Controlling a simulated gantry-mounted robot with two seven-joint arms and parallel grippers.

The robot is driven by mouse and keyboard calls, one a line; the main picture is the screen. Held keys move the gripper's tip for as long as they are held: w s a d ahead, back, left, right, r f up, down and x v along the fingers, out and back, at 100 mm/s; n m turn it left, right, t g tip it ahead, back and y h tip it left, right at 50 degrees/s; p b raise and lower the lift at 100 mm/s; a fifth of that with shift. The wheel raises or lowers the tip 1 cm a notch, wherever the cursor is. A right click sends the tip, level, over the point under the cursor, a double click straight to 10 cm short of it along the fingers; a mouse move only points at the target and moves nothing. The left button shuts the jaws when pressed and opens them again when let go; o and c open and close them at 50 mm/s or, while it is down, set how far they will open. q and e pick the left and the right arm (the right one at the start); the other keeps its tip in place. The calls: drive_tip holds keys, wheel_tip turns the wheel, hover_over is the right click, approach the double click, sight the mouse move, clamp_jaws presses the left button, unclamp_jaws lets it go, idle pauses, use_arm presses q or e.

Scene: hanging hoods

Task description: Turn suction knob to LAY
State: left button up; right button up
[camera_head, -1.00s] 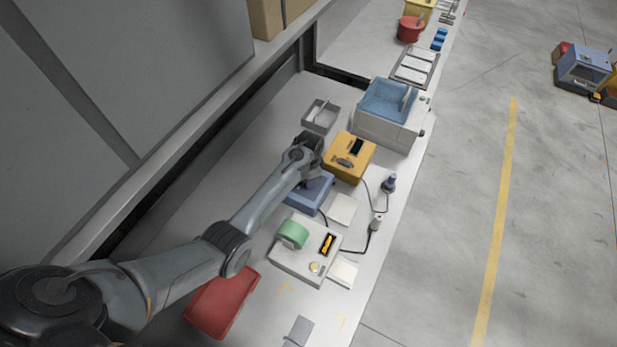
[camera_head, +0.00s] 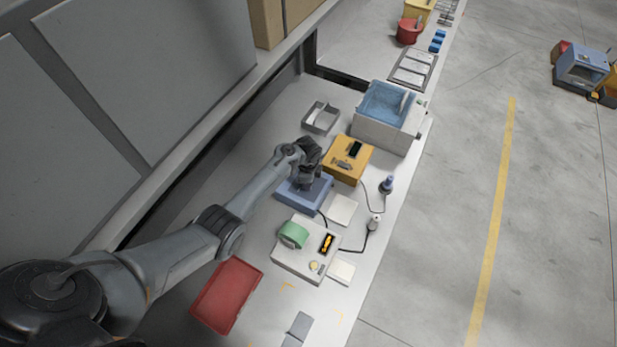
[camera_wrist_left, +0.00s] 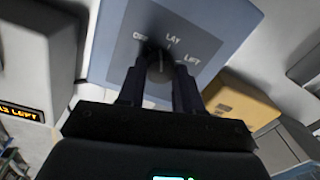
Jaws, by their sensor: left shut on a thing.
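The blue-grey box with the suction knob (camera_head: 290,195) stands on the bench. In the left wrist view its face (camera_wrist_left: 222,20) carries the labels OFF, LAY and LIFT around the dark round knob (camera_wrist_left: 160,70). My left gripper (camera_wrist_left: 158,78) has its two dark fingers on either side of the knob and is shut on it. A pale line shows on the knob, pointing roughly toward the labels; I cannot tell exactly which label it meets. In the head view my left gripper (camera_head: 308,180) is over the box and hides the knob. My right gripper is not in view.
A yellow box (camera_head: 348,160) stands close beyond the blue box. A pale device with a green roll (camera_head: 293,235) stands nearer. A blue-topped machine (camera_head: 385,115), a grey open tray (camera_head: 320,118) and a red tray (camera_head: 227,295) are also on the bench. Cables run along the bench.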

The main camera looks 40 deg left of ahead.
use_arm(q)
drive_tip(key=m, duration=0.2)
drive_tip(key=shift+r+m, duration=0.1)
drive_tip(key=shift+m, duration=1.4)
drive_tip(key=shift+s, duration=0.1)
drive_tip(key=o, duration=1)
drive_tip(key=shift+o, duration=0.2)
wheel_tip(320, 180, up, 11)
drive_tip(key=p, duration=0.3)
drive_tip(key=shift+s+p, duration=0.25)
drive_tip(key=shift+p, duration=0.15)
drive_tip(key=shift+s+f, duration=0.1)
drive_tip(key=shift+f, duration=0.15)
